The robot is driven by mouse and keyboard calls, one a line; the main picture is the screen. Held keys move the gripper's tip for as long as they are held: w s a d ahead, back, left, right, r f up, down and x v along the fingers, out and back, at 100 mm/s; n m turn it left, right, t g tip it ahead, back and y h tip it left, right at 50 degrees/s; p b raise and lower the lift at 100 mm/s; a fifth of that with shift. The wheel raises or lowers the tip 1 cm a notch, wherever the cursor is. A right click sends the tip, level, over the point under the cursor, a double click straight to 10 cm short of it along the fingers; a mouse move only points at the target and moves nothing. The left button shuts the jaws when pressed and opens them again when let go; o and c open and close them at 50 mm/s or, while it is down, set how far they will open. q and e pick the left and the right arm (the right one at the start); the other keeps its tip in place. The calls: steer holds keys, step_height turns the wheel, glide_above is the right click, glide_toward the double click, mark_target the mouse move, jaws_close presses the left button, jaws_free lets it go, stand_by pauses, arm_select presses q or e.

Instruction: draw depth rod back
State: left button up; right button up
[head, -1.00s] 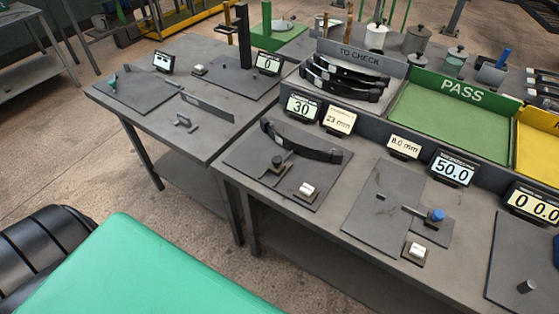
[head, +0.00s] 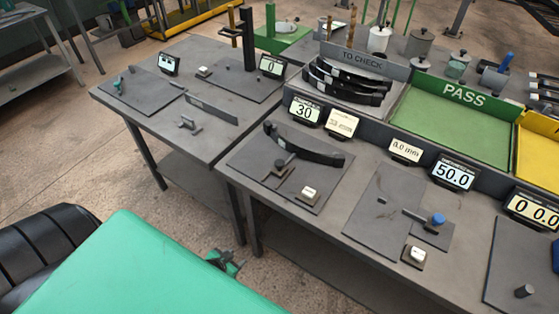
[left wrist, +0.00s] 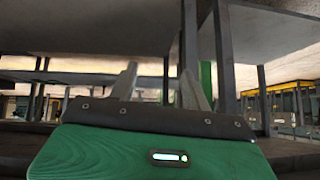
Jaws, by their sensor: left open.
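A short grey rod (head: 415,216) with a blue knob (head: 438,219) lies on a small plate on the near bench, in front of the display reading 50.0 (head: 453,173); it looks like the depth rod, though I cannot be sure. My left gripper (head: 228,262) shows small past the edge of my green body, low in front of the bench and well apart from the rod. In the left wrist view its two pale fingers (left wrist: 165,85) stand apart with nothing between them, facing bench undersides and legs. My right gripper is not in view.
A curved black spring (head: 300,146) rests on a plate beside a dark knob and a white button (head: 309,194). Another white button (head: 414,255) sits near the rod. A green PASS tray (head: 455,122) and a rack of springs (head: 345,85) stand behind. Floor lies before the bench.

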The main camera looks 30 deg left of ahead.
arm_select(q)
steer(key=w+d+r+t+h, duration=0.1)
steer(key=w+r, duration=0.2)
steer(key=r, duration=0.5)
steer(key=w+d+r+m+t+h, duration=0.1)
steer(key=w+r+t, duration=0.1)
steer(key=r, duration=0.7)
steer(key=w+d+r+t+h+p, duration=0.1)
steer(key=w+r, duration=0.2)
steer(key=r, duration=0.6)
steer(key=shift+w+d+t, duration=0.3)
steer(key=shift+d+t, duration=0.05)
steer(key=shift+t, duration=0.05)
steer(key=m+t+h, duration=0.3)
steer(key=h, duration=0.2)
glide_toward(280, 162)
steer(key=p+x, duration=0.3)
steer(key=x, duration=0.5)
steer(key=shift+w, duration=0.1)
steer(key=shift+x, duration=0.85)
steer(key=shift+f, duration=0.15)
